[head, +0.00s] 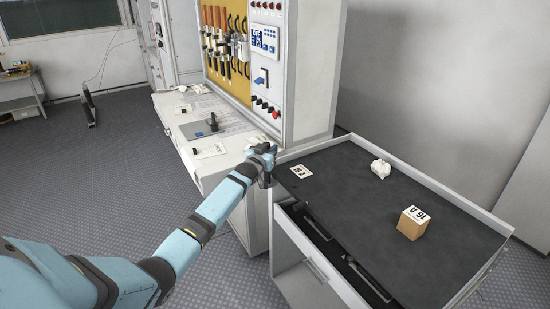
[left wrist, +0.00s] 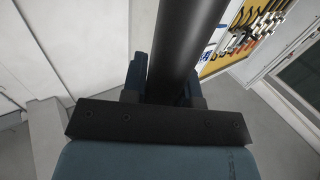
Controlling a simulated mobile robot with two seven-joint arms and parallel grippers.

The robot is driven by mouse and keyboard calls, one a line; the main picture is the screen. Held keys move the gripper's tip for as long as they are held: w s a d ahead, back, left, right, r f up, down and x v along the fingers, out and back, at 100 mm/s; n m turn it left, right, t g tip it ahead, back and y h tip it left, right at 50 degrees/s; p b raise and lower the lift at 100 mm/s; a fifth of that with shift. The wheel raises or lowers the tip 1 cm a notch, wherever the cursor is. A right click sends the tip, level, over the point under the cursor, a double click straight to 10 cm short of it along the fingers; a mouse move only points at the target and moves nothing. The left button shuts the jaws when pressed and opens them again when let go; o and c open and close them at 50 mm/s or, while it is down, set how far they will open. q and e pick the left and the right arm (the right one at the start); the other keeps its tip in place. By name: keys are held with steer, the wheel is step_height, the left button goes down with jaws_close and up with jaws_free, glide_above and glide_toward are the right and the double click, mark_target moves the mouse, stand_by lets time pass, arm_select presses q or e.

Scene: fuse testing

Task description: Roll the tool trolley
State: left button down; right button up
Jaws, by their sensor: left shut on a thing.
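The tool trolley (head: 350,215) stands at the right in the head view, with a black top, a pale raised rim and drawers in its front. Most of the handle is hidden behind the gripper in the head view. My right gripper is in neither view.
On the trolley top lie a cardboard box (head: 412,224), a crumpled white piece (head: 380,168) and a label card (head: 301,171). The workbench (head: 205,170) with a tool panel (head: 225,45) stands close at the trolley's left. A grey wall (head: 430,70) is behind. Floor (head: 90,190) is free at the left.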

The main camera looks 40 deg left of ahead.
arm_select(q)
steer(key=shift+w+a+b, duration=0.2)
steer(key=shift+w+a, duration=0.1)
steer(key=shift+a, duration=0.45)
steer(key=shift+w+a+b, duration=0.15)
steer(key=shift+w+a, duration=0.15)
steer(key=shift+a, duration=0.4)
steer(key=shift+w+a+b, duration=0.2)
steer(key=shift+w+a, duration=0.1)
steer(key=shift+a, duration=0.45)
steer(key=c, duration=0.9)
jaws_free()
steer(key=s+d, duration=0.1)
steer(key=s, duration=0.8)
steer(key=s+d, duration=0.1)
steer(key=s, duration=0.3)
steer(key=shift+s+d+p, duration=0.3)
steer(key=shift+d+p, duration=0.05)
